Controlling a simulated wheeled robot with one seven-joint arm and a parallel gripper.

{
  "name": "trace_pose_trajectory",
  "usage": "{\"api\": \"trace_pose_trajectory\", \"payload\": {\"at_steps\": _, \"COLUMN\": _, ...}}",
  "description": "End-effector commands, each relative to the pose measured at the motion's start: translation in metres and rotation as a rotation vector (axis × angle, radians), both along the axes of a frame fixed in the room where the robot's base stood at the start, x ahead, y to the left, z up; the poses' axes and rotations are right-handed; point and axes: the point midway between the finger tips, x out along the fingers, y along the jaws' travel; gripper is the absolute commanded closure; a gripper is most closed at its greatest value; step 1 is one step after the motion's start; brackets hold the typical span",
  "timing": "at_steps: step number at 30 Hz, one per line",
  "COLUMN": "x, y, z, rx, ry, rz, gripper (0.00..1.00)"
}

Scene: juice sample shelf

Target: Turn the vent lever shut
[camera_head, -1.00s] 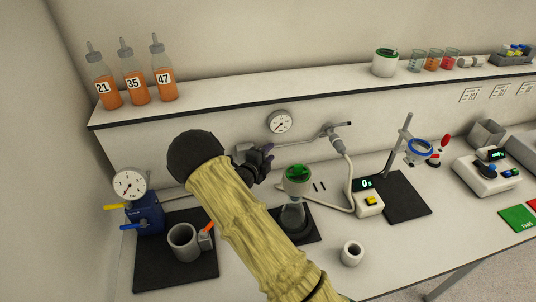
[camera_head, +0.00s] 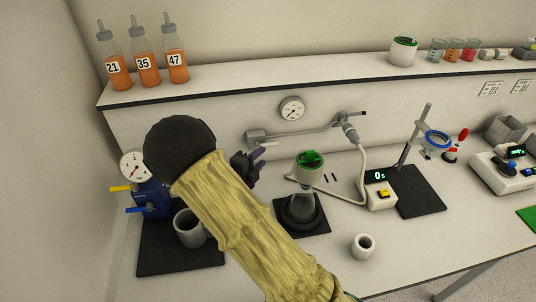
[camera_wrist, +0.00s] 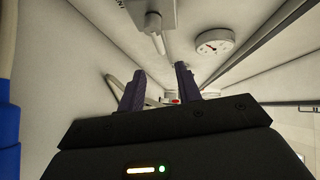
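The blue pump (camera_head: 158,202) stands at the left of the bench with a round gauge (camera_head: 134,166) on top. It has a yellow lever (camera_head: 120,188) and a blue lever (camera_head: 136,210), both pointing left. I cannot tell by marking which is the vent lever. My gripper (camera_head: 256,160) is in front of the wall, right of the pump and apart from its levers. In the wrist view my gripper (camera_wrist: 160,76) shows its two purple fingers spread, with nothing between them. My arm hides part of the pump's right side.
A grey cup (camera_head: 188,230) stands on a black mat (camera_head: 160,262) beside the pump. A green-topped flask (camera_head: 306,185) stands right of my gripper. A wall pipe (camera_head: 300,133) runs behind it, below a wall gauge (camera_head: 291,108). The shelf (camera_head: 250,92) carries several bottles and cups.

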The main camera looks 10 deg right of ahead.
Motion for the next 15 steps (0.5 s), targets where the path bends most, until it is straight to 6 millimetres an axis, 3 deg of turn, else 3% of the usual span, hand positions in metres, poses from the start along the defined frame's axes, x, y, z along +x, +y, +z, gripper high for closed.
{"api": "trace_pose_trajectory", "payload": {"at_steps": 6, "x": -0.028, "y": 0.028, "z": 0.004, "rx": 0.003, "ry": -0.001, "rz": 0.003, "gripper": 0.66}}
{"api": "trace_pose_trajectory", "payload": {"at_steps": 15, "x": -0.038, "y": 0.036, "z": 0.008, "rx": 0.000, "ry": 0.001, "rz": -0.003, "gripper": 0.66}}
